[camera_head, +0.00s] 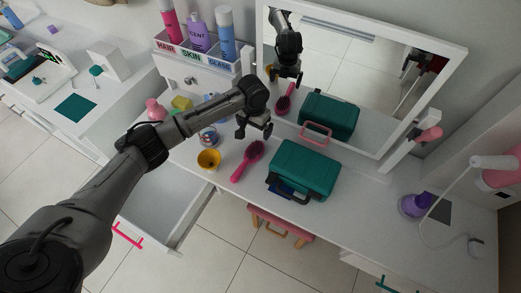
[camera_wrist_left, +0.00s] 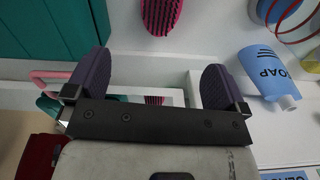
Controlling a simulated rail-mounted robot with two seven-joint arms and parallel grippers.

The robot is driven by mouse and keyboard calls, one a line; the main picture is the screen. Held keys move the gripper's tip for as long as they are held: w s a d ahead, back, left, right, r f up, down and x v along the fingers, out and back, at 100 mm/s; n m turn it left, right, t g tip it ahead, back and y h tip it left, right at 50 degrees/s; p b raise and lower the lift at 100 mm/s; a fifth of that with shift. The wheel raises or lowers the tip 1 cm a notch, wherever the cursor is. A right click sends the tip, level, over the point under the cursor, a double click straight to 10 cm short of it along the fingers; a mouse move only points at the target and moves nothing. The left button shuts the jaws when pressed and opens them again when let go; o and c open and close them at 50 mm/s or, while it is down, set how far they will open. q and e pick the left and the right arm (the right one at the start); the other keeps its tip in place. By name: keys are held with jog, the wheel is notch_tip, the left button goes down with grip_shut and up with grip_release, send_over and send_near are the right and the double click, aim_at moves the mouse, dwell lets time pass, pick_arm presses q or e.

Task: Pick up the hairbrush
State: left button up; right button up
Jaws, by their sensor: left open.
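The hairbrush (camera_head: 247,161) is pink with a dark red bristle head and lies on the white vanity top, left of the teal case (camera_head: 305,169). Its handle points toward the front edge. In the left wrist view, part of the bristle head (camera_wrist_left: 161,14) shows at the top edge; the handle is out of that view. My left gripper (camera_head: 254,132) is above the vanity, just behind the brush head and apart from it. Its two fingers (camera_wrist_left: 156,72) are spread with nothing held between them. My right gripper is not seen.
A yellow cup (camera_head: 208,159) stands left of the hairbrush. The framed mirror (camera_head: 385,140) stands behind the case and reflects my arm. An open drawer (camera_head: 165,205) juts out in front.

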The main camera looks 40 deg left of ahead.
pick_arm(q)
notch_tip(320, 180, down, 2)
jog(key=s, duration=0.1)
jog(key=b, duration=0.2)
send_over(254, 148)
notch_tip(254, 148, down, 5)
jog(key=shift+d+f, duration=0.1)
jog(key=shift+d, duration=0.05)
jog(key=shift+f, duration=0.8)
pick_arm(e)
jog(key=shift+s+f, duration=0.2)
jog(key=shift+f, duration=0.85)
pick_arm(q)
jog(key=shift+f+b, duration=0.85)
jog(key=shift+f, duration=1.75)
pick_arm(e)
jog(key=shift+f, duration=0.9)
pick_arm(q)
jog(key=shift+c, duration=0.2)
jog(key=c, duration=0.4)
jog(key=shift+r, duration=0.1)
jog(key=c, duration=0.6)
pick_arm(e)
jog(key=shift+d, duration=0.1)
